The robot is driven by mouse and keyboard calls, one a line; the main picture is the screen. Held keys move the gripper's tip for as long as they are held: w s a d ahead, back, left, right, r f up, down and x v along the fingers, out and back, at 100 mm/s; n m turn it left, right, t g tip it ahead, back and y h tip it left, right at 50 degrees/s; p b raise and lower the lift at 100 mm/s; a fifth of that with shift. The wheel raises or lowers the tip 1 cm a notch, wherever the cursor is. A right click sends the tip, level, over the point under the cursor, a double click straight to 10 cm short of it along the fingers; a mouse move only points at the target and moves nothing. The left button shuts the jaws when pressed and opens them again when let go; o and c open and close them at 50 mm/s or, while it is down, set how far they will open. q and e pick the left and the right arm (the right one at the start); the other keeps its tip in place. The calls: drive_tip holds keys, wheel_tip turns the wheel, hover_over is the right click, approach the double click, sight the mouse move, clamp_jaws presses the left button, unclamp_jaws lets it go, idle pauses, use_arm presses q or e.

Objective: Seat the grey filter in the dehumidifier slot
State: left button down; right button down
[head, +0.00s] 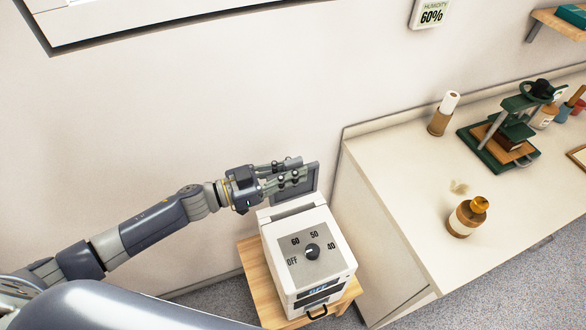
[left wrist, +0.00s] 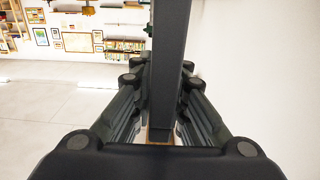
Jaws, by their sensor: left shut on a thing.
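The grey filter (head: 311,182) is a flat dark panel, seen upright just above the back of the dehumidifier in the head view. My left gripper (head: 293,174) is shut on it from the left. In the left wrist view the filter (left wrist: 169,65) stands edge-on between the fingers of my left gripper (left wrist: 160,100). The white dehumidifier (head: 340,257) has a dial on its sloped top and a dark slot (head: 293,209) along its back edge. The filter's lower edge is close to the slot; I cannot tell whether it enters it. My right gripper is not in view.
The dehumidifier stands on a small wooden stand (head: 252,268) beside a pale counter (head: 400,190). The counter holds a brown bottle (head: 467,217), a green press (head: 506,130) and a paper roll (head: 446,108). The wall behind is clear near the filter.

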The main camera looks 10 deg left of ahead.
sight(293, 207)
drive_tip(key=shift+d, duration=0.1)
